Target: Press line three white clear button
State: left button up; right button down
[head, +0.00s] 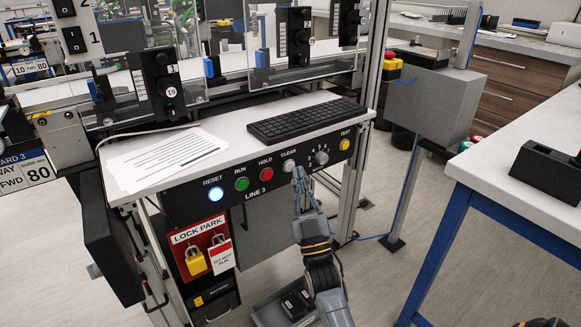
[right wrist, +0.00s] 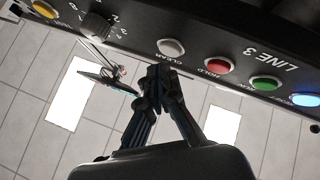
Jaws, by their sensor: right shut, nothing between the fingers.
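The white CLEAR button (head: 288,166) sits on the black LINE 3 panel (head: 225,205), between the red HOLD button (head: 266,174) and a rotary knob (head: 321,158). It also shows in the right wrist view (right wrist: 171,48), upside down. My right gripper (head: 299,173) is shut and empty, its tips just beside and below the CLEAR button in the head view. In the right wrist view its closed fingertips (right wrist: 161,72) appear a short gap from the button; contact is not visible. My left gripper is not in view.
The panel also has a lit blue RESET button (head: 216,194), a green RUN button (head: 242,184) and a yellow TEST button (head: 345,144). A keyboard (head: 307,120) and papers (head: 165,157) lie on the shelf above. A lock park board (head: 204,250) hangs below.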

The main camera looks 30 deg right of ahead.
jog(key=shift+w, duration=0.15)
dwell(0.4)
jog(key=shift+w, duration=0.25)
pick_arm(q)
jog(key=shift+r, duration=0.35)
